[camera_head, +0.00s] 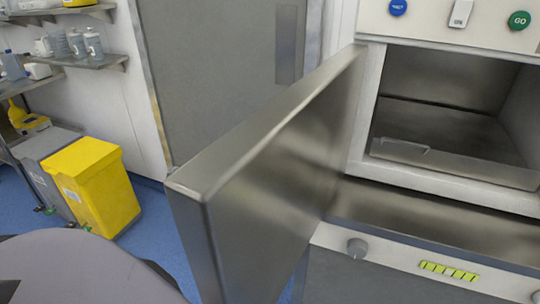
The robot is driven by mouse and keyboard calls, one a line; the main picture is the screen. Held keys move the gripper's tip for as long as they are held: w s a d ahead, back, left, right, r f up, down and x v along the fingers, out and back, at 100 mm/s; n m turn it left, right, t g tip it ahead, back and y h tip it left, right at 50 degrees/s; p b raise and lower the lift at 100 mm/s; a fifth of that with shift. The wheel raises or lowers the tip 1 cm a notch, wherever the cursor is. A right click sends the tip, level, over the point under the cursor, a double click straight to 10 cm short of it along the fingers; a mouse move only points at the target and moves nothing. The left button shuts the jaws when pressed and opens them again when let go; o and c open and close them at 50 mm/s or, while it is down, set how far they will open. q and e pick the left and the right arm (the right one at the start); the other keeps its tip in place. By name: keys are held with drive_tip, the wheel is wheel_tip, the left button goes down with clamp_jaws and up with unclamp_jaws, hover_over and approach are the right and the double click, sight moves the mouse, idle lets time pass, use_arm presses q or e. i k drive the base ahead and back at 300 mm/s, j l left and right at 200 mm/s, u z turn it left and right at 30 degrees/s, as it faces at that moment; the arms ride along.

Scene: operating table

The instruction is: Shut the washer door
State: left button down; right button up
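The washer (447,194) stands at the right, with a steel-lined chamber (440,110) that is open to view. Its metal door (270,200) is swung wide open on the left side of the opening and points out toward me. The door's top edge and free vertical edge show clearly. Neither of my grippers shows in the head view, so I cannot see any contact with the door.
A blue button, a switch and a green GO button (519,20) sit above the chamber. A yellow bin (95,185) and a grey bin (47,170) stand at the left, below shelves (75,60) with bottles. A grey door (215,75) is behind. Blue floor (155,225) shows left of the washer door.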

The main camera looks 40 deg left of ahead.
sight(245, 209)
drive_tip(key=k+j, duration=0.1)
drive_tip(key=j, duration=0.25)
drive_tip(key=k+j, duration=0.1)
drive_tip(key=j, duration=0.3)
drive_tip(key=k+j+z, duration=0.1)
drive_tip(key=k+j, duration=0.3)
drive_tip(key=k, duration=0.2)
